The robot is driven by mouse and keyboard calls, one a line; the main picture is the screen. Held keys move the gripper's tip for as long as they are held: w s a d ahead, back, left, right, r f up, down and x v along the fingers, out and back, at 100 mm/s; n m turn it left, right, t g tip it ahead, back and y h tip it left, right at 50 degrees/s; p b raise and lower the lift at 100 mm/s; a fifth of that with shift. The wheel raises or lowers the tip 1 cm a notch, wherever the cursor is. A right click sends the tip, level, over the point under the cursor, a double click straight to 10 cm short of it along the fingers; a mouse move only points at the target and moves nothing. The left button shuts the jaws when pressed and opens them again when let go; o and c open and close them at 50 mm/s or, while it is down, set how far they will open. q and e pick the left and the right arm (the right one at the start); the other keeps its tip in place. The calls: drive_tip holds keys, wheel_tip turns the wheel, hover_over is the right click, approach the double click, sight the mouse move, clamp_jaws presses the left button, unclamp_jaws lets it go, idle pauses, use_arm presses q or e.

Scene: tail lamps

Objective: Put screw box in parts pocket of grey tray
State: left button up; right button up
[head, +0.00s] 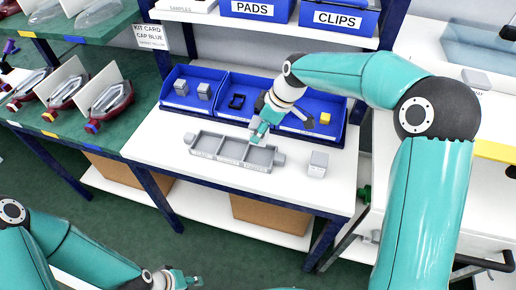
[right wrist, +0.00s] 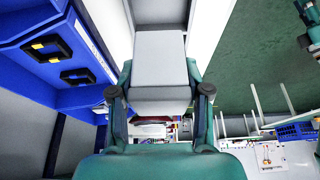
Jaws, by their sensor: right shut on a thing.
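The grey tray (head: 192,151) lies on the white table, with several pockets in a row and small labels on its front that I cannot read. My right gripper (head: 257,136) is at the back edge of the tray, toward its right end. In the right wrist view it (right wrist: 160,110) is shut on a plain light-grey box, the screw box (right wrist: 160,72), held between both fingers. In the head view the held box is mostly hidden by the gripper. My left gripper (head: 187,281) is low at the bottom, away from the table; its fingers are too small to judge.
Another grey box (head: 318,163) stands on the table right of the tray. Blue bins (head: 222,110) behind hold grey boxes (head: 181,87), a black part (head: 236,102) and a yellow block (head: 325,118). The table front left of the tray is clear.

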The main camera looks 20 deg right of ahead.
wheel_tip(320, 180, down, 8)
drive_tip(key=shift+f, duration=0.2)
idle(0.3)
drive_tip(key=o, duration=1.2)
drive_tip(key=shift+o, duration=0.2)
drive_tip(key=shift+r, duration=0.1)
drive_tip(key=v, duration=1.2)
drive_tip(key=shift+s, duration=0.1)
